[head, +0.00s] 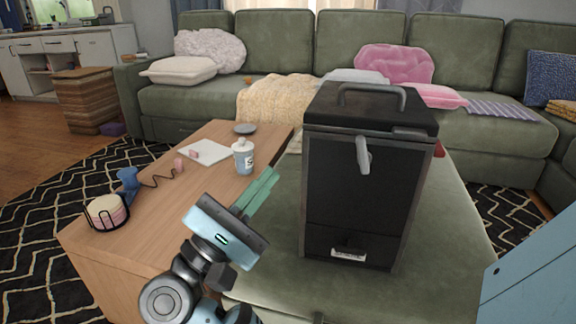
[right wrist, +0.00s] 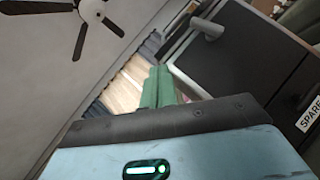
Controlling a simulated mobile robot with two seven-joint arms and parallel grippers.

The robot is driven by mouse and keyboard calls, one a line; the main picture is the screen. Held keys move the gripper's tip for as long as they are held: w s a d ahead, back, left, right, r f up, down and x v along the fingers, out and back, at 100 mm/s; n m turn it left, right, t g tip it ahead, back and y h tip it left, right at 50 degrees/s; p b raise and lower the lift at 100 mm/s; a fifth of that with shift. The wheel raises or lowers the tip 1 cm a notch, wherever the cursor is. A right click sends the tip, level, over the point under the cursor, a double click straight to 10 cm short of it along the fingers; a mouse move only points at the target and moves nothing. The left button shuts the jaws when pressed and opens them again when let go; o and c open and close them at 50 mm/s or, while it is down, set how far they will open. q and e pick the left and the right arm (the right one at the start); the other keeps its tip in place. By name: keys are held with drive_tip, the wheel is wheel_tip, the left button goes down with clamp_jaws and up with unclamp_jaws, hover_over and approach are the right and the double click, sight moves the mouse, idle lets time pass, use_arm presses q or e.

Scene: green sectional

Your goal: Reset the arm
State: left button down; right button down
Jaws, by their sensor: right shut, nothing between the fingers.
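My right gripper (head: 262,186) is in front of the wooden coffee table, left of a black box. Its green fingers are closed together with nothing between them. In the right wrist view the shut fingers (right wrist: 157,88) point up past the box's side, apart from it as far as I can tell. The black box (head: 362,185) stands upright on a green ottoman, with a lid handle on top, a grey latch and a small label low on its front. My left gripper is not in view.
The wooden table (head: 150,215) holds a white bottle (head: 243,157), a notepad (head: 206,152), a dark round disc (head: 245,128) and a candle in a wire holder (head: 107,212). The green ottoman (head: 455,240) lies under the box. A green sofa (head: 200,98) runs behind.

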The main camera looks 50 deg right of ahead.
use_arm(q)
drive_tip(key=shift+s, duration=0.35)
use_arm(e)
drive_tip(key=shift+w+a+f, duration=0.15)
drive_tip(key=shift+w+a, duration=0.05)
drive_tip(key=shift+a, duration=0.4)
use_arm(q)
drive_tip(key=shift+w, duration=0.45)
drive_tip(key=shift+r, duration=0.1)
